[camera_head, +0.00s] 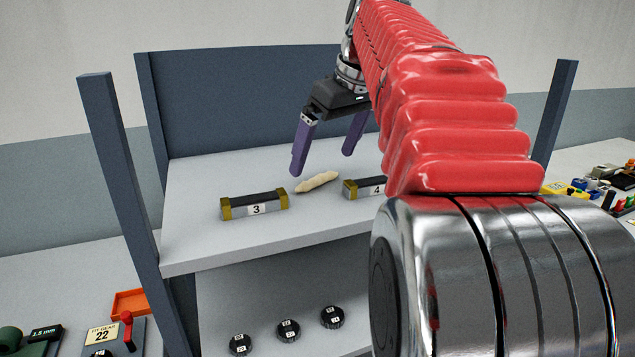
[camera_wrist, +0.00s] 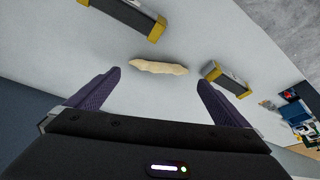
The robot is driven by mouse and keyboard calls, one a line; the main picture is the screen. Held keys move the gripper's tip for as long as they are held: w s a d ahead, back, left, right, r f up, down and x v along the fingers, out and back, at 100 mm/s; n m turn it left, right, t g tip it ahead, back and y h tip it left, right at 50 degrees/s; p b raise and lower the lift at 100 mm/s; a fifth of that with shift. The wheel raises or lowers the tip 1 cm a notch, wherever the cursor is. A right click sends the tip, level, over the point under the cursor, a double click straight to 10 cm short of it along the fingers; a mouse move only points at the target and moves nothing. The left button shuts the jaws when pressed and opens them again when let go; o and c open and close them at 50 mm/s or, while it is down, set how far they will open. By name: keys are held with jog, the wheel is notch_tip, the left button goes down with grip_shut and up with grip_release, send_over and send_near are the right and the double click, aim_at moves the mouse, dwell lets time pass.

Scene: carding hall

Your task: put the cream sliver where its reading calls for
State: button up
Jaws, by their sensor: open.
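The cream sliver (camera_head: 317,182) lies on the upper shelf (camera_head: 205,190), between a dark bar marked 3 (camera_head: 254,204) and a dark bar marked 4 (camera_head: 364,188), both with yellow ends. In the wrist view the sliver (camera_wrist: 158,66) lies crosswise just beyond and between the fingertips. My gripper (camera_head: 323,161) is open and empty, its purple fingers spread above the shelf behind the sliver. At the lower left, a small display (camera_head: 46,332) appears to read 1.5 mm. A card (camera_head: 103,333) reads FIT GEAR 22. My arm hides part of bar 4.
Several dark round gears (camera_head: 288,330) sit on the lower shelf, their labels too small to read. An orange tray (camera_head: 130,303) and a red lever (camera_head: 127,330) are at the lower left. A right-hand table holds small clutter (camera_head: 598,188). Posts (camera_head: 118,170) flank the shelf.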

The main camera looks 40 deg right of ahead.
aim_at(318, 177)
jog(key=shift+x, duration=2.55)
jog(key=shift+s+d, duration=0.1)
jog(key=shift+d, duration=0.05)
jog(key=shift+c, duration=0.5)
jog(key=c, duration=0.7)
jog(key=shift+r, duration=0.1)
jog(key=shift+r, duration=4.9)
